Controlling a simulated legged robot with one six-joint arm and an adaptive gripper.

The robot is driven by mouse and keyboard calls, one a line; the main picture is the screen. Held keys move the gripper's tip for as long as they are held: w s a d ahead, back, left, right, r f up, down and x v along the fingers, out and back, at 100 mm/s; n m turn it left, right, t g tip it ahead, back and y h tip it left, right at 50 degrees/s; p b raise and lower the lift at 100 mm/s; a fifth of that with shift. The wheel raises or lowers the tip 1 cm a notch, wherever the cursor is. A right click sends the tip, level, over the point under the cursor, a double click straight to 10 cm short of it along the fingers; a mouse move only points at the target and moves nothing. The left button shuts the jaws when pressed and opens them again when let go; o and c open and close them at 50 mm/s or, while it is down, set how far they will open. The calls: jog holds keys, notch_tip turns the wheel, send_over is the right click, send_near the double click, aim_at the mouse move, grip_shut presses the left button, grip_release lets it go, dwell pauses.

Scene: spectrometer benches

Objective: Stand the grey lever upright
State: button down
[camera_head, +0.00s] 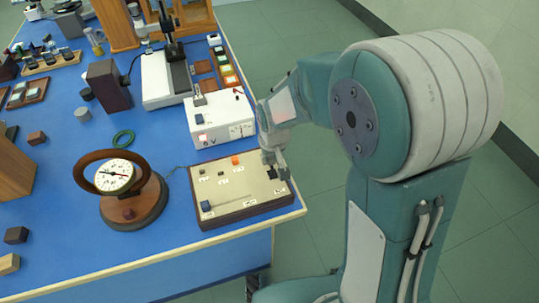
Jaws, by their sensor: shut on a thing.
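A beige control panel (238,190) in a dark wooden frame lies near the right edge of the blue bench. My gripper (273,168) is over the panel's upper right part, pointing down. Its fingers are shut on a small part there, which I take for the grey lever. The fingers mostly hide it, so I cannot tell its tilt. An orange block (235,160) and a blue-grey part (206,206) show elsewhere on the panel, with small dark parts between them.
A white instrument box (222,118) stands just behind the panel. A round dial meter (118,176) in a wooden ring stands left of it. The bench front between meter and panel is clear.

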jog(key=shift+s+d+t+y, duration=0.25)
jog(key=shift+s+t, duration=0.35)
jog(key=shift+t, duration=0.25)
jog(key=shift+s+d+t+y, duration=0.1)
jog(key=shift+s+t+y, duration=0.15)
jog(key=shift+s+t, duration=0.5)
jog(key=shift+w, duration=0.15)
jog(key=shift+c, duration=2.4)
grip_release()
jog(key=shift+a, duration=0.1)
jog(key=shift+w+r, duration=0.1)
jog(key=shift+r, duration=0.2)
jog(key=v, duration=1.1)
jog(key=shift+s, duration=0.4)
